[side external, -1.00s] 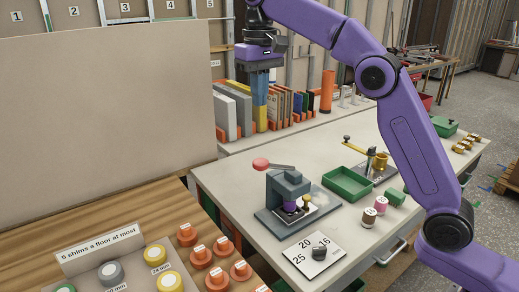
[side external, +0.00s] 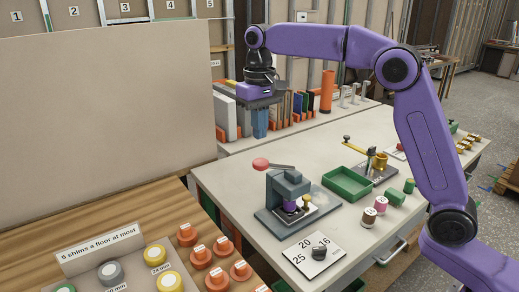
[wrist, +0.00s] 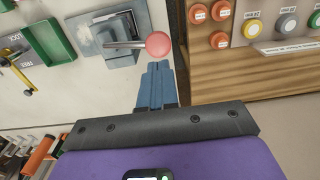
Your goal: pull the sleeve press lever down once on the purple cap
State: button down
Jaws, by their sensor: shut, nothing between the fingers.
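The sleeve press (side external: 287,187) is a blue-grey block on a flat base on the near part of the table. Its lever (side external: 283,167) sticks out to the left above the block and ends in a pink-red ball knob (side external: 261,164); the lever looks raised. The purple cap (side external: 290,207) sits under the press head. In the wrist view the knob (wrist: 158,44) is just beyond my fingertips, and the cap is hidden under the press head. My gripper (side external: 260,136) is shut and empty, behind and above the press, apart from the knob; its blue fingers show in the wrist view (wrist: 157,66).
A green tray (side external: 347,184) and a yellow-armed fixture (side external: 359,146) stand right of the press. A number plate (side external: 314,256) lies in front. A tall beige panel (side external: 110,110) stands at left. Upright boards (side external: 226,117) line the back shelf near my gripper.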

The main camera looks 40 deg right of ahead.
aim_at(257, 161)
jog(key=shift+f, duration=3)
jog(key=shift+a+f+h, duration=0.4)
jog(key=shift+a+f, duration=0.05)
jog(key=shift+f, duration=0.05)
notch_tip(257, 161, down, 8)
jog(key=a+h, duration=0.2)
jog(key=h, duration=0.4)
jog(key=shift+a+r, duration=0.25)
jog(key=shift+d+f, duration=0.1)
jog(key=shift+f, duration=0.05)
